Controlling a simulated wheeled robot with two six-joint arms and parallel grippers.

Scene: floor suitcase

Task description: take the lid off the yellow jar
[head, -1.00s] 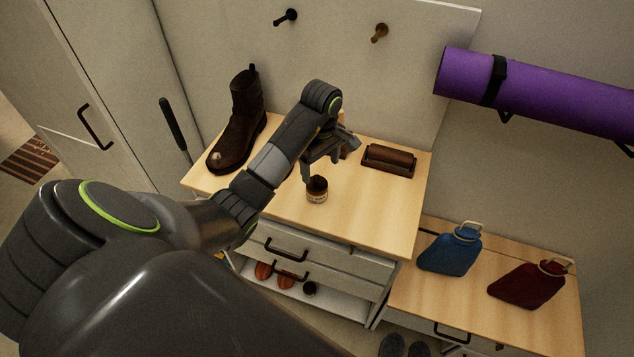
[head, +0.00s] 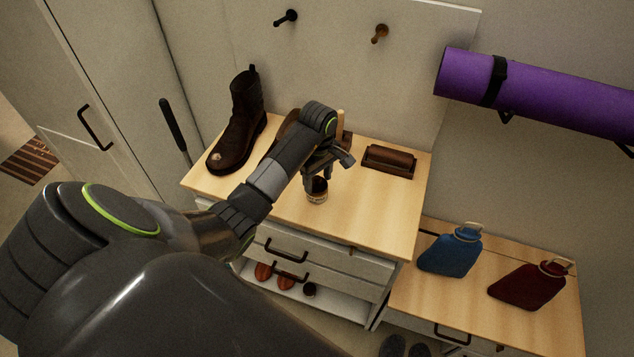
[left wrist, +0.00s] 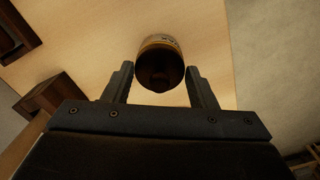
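The jar (head: 317,197) is small, with a pale yellowish label band and a dark brown lid, and stands upright on the wooden cabinet top. In the left wrist view its dark lid (left wrist: 160,76) faces the camera and the label band (left wrist: 161,41) shows beyond it. My left gripper (head: 317,182) is right over the jar, pointing down. In the left wrist view its two fingers (left wrist: 161,80) stand one on each side of the lid, with only thin gaps. It looks open. My right gripper is not in view.
A brown boot (head: 240,122) stands left on the cabinet top (head: 360,220). A brown wooden box-like holder (head: 389,160) lies to the right of the jar. A blue flask (head: 450,252) and a dark red flask (head: 527,285) lie on the lower bench. The top's front right is clear.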

